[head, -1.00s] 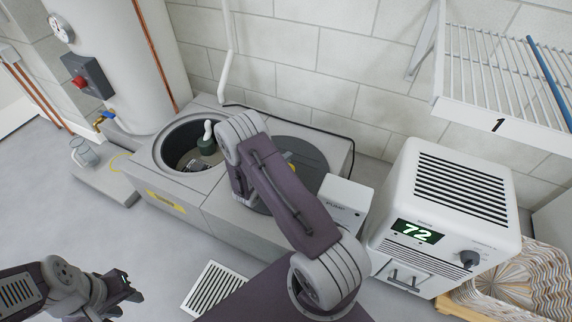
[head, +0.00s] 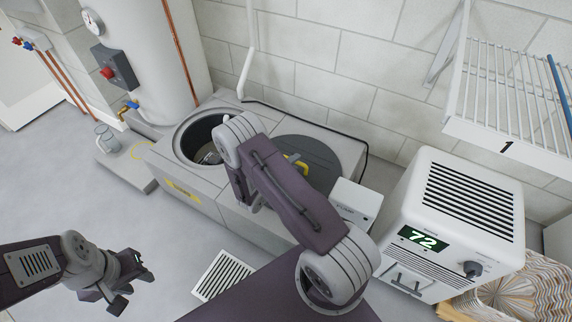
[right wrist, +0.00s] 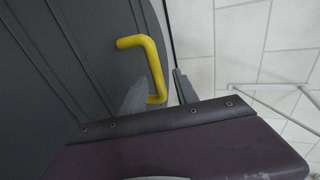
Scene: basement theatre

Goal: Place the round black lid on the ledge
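The round black lid (head: 323,161) lies flat on the right part of the grey block's top (head: 350,151), beside a round open pit (head: 190,144). Its yellow handle (head: 302,167) is partly behind my right arm. In the right wrist view, the ribbed dark lid (right wrist: 55,60) fills the left side. My right gripper (right wrist: 158,78) is open, with the lower end of the bent yellow handle (right wrist: 150,50) between its fingers and a gap visible. In the head view my right gripper is mostly hidden by its arm. My left gripper (head: 136,284) is open and empty above the floor.
A low grey step (head: 142,178) with a clear jug (head: 105,138) is at the left. A white box (head: 356,203), a white unit reading 72 (head: 455,225) and a wire shelf (head: 515,145) stand right. A floor grate (head: 222,276) lies in front.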

